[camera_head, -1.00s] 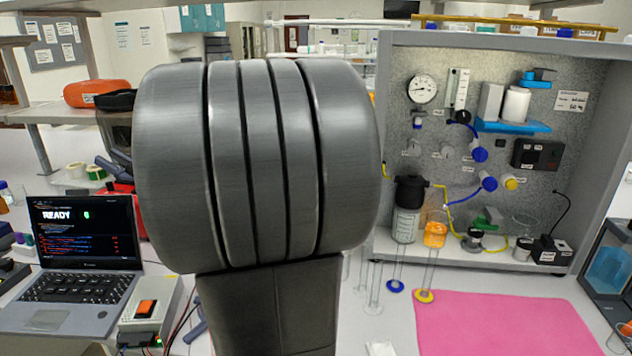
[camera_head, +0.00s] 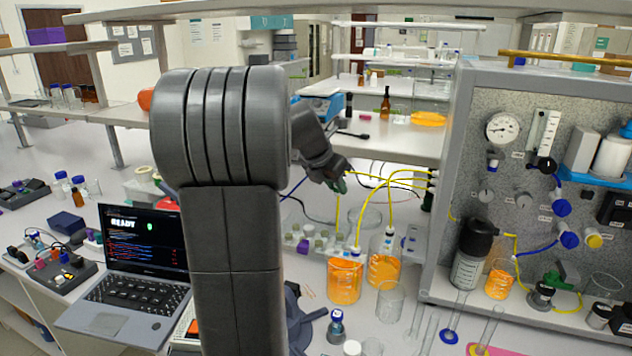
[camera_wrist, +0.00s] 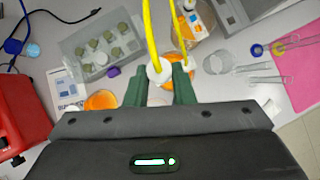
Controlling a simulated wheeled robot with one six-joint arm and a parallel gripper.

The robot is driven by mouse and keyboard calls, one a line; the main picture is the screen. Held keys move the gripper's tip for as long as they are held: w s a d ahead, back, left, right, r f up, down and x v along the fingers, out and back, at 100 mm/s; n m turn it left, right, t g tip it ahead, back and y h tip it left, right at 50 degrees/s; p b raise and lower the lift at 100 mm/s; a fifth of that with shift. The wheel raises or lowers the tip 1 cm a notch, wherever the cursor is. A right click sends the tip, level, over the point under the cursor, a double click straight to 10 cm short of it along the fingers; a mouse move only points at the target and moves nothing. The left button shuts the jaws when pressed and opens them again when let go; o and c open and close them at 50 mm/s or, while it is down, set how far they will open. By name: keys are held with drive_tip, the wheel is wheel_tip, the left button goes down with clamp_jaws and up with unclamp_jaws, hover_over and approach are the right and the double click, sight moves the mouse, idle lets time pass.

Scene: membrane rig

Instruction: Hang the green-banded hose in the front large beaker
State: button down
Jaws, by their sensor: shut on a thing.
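My gripper (camera_head: 338,182) is at the end of my reaching arm, above the bench left of the rig. In the wrist view its green fingers (camera_wrist: 159,88) are shut on a yellow hose (camera_wrist: 150,35) at a white collar. I cannot make out a green band on it. In the head view this hose runs from the rig to my gripper, and part hangs below. A large beaker (camera_head: 345,285) with orange liquid stands on the bench, lower and nearer the camera than my gripper. Another yellow hose (camera_head: 361,225) arches down to it.
Behind the beaker stands another orange-filled vessel (camera_head: 384,270) with a yellow hose in it. An empty beaker (camera_head: 390,301) and upright glass tubes stand to the right. A rack of vials (camera_head: 312,240) lies behind left. The laptop (camera_head: 135,265) is at left; the rig (camera_head: 455,110) is at right.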

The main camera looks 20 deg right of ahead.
drive_tip(key=shift+f+b, duration=2.8)
drive_tip(key=shift+b, duration=0.1)
drive_tip(key=shift+s, duration=0.1)
